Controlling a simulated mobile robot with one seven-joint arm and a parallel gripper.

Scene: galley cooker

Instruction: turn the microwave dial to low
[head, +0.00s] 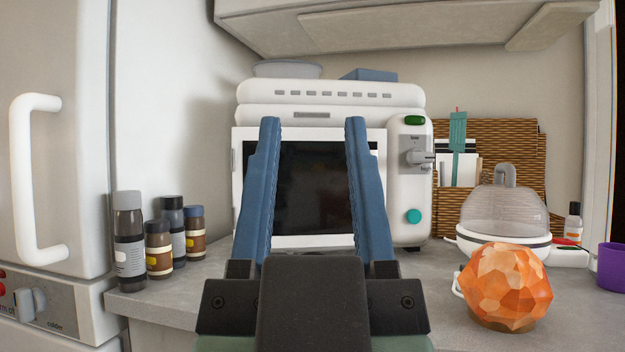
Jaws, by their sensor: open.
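The white microwave (330,98) stands on the counter against the back wall, with its dark door window facing me. Its dial (417,158), a grey knob on a grey plate, is on the right-hand control panel, below a green button (414,120) and above a teal button (413,216). The dial's marks are too small to read. My gripper (312,122) is open and empty, its two blue fingers upright in front of the microwave door. The fingers are left of the dial and apart from it; they hide parts of the door.
Several bottles (129,240) stand left on the counter (440,310). On the right are an orange faceted object (506,288), a clear-domed white appliance (503,213) and a purple mug (611,267). A cabinet (400,30) hangs above. A white-handled door (60,130) is at left.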

